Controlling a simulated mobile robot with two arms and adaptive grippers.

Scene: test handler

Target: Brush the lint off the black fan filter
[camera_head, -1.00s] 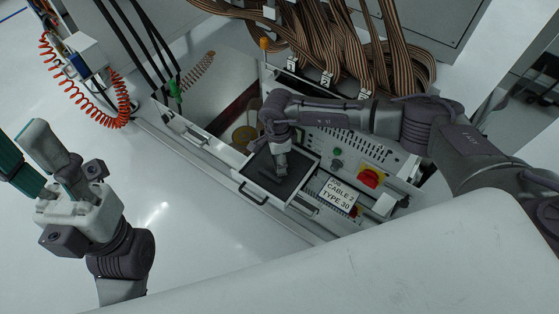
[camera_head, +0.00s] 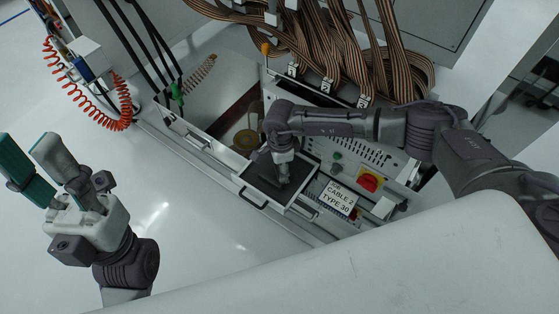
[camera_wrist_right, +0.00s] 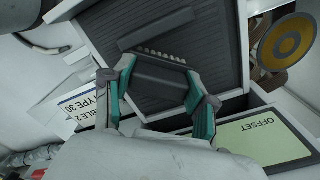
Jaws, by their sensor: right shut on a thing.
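The black fan filter (camera_head: 262,180) lies in a white-framed drawer that is pulled out of the machine. It also shows as a dark ribbed panel in the right wrist view (camera_wrist_right: 215,55). My right gripper (camera_head: 284,182) is over the filter's right part. In the wrist view its teal fingers (camera_wrist_right: 160,88) are shut on a dark brush (camera_wrist_right: 157,75), whose pale bristles face the filter. I cannot tell whether the bristles touch it. A raised dark bar (camera_wrist_right: 156,28) lies on the filter. No lint is clearly visible. My left gripper (camera_head: 32,152) is open and empty at far left.
A sign reading CABLE 2 TYPE 30 (camera_head: 338,198) and a red-yellow switch (camera_head: 369,180) are right of the drawer. Ribbon cables (camera_head: 340,50) hang behind. A coiled orange hose (camera_head: 72,92) is at upper left. The pale surface left of the drawer is clear.

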